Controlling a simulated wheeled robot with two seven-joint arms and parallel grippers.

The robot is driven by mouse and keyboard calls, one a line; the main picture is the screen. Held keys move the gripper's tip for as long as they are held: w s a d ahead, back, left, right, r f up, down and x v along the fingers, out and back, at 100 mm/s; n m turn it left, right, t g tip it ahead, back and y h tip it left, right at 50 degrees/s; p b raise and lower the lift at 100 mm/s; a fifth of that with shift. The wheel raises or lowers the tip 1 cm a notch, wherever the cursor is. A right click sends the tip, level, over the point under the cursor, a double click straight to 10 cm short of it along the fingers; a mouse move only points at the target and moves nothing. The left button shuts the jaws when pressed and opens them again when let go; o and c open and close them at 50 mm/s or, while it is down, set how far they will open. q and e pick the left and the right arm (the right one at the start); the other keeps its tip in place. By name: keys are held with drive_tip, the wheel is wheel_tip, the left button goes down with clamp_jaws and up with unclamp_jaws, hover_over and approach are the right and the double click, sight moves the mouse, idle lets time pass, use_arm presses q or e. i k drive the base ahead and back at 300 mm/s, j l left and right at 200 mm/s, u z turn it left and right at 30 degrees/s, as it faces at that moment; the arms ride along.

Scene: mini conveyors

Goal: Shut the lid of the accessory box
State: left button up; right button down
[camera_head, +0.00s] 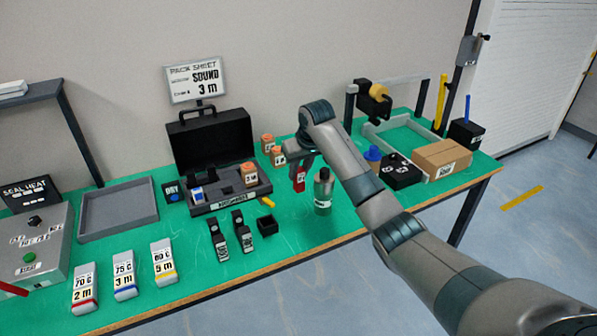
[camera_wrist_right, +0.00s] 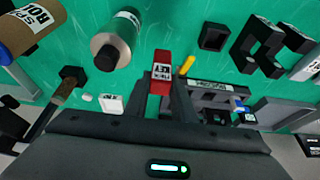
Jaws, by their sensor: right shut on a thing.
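The accessory box is a black case on the green table, with its lid (camera_head: 212,137) standing up and open at the back. Its lower part (camera_head: 226,204) has a pale label on the front and holds an orange-and-white item and small blue, white and dark pieces. My right gripper (camera_head: 298,167) is to the right of the box, shut on a red labelled block (camera_head: 299,182). In the right wrist view the red block (camera_wrist_right: 162,72) sits between the fingers, and the labelled box front (camera_wrist_right: 212,86) shows beyond. My left gripper is not in view.
Two dark clips (camera_head: 230,233) and a small black bin (camera_head: 267,225) lie in front of the box. A grey tray (camera_head: 120,208) is to its left.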

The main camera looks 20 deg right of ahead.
sight(229, 197)
drive_tip(key=i+j+z, duration=0.25)
drive_tip(key=j, duration=0.4)
drive_tip(key=i+j+z, duration=0.1)
drive_tip(key=i+j, duration=0.15)
drive_tip(key=j, duration=0.15)
drive_tip(key=i+j+z, duration=0.15)
drive_tip(key=j, duration=0.2)
drive_tip(key=i+j+z, duration=0.1)
drive_tip(key=j, duration=0.25)
